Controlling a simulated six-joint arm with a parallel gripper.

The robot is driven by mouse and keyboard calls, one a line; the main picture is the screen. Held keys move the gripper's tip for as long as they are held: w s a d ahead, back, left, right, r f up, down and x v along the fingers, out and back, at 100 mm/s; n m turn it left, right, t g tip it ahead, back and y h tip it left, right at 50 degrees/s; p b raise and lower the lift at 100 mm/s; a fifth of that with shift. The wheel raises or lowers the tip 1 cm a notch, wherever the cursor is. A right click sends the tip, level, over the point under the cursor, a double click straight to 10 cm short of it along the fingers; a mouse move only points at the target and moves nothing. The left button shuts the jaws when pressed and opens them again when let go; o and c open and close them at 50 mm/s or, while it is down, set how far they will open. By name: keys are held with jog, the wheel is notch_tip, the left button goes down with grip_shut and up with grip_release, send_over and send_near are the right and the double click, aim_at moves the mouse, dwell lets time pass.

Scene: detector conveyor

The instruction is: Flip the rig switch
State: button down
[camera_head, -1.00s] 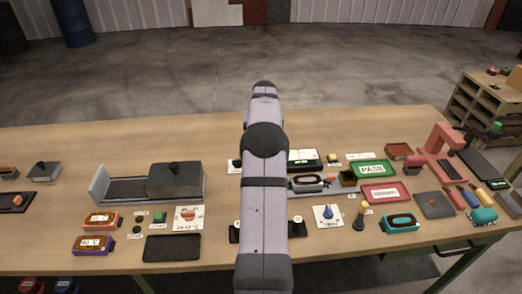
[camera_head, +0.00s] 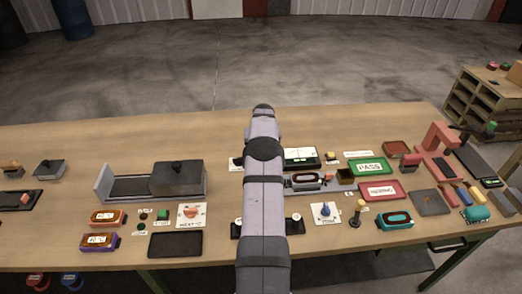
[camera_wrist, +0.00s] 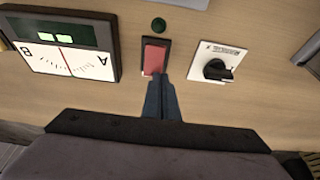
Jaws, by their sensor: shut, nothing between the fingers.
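A red rocker switch (camera_wrist: 154,58) in a black frame shows at the middle of the wrist view. I read no label on it, so I cannot tell for sure that it is the rig switch. My gripper (camera_wrist: 161,80) is shut and empty. Its fingertips overlap the lower end of the red rocker in the wrist view; I cannot tell whether they touch it. In the head view my own arm hides the gripper and the switch.
A dial gauge marked A and B (camera_wrist: 65,58) lies left of the switch, a black knob on a white plate (camera_wrist: 218,70) right. A dark green round button or lamp (camera_wrist: 158,25) sits above it. A lidded grey box (camera_head: 178,178) and a green PASS sign (camera_head: 369,167) flank my arm.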

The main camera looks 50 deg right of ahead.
jog(key=shift+w+d+f+b, duration=0.2)
jog(key=shift+f+b, duration=0.45)
jog(key=shift+b, duration=0.55)
jog(key=shift+r, duration=0.3)
jog(key=shift+s+a+p, duration=0.15)
jog(key=shift+p, duration=0.25)
jog(key=shift+s+a+r, duration=0.15)
jog(key=shift+s+a, duration=0.3)
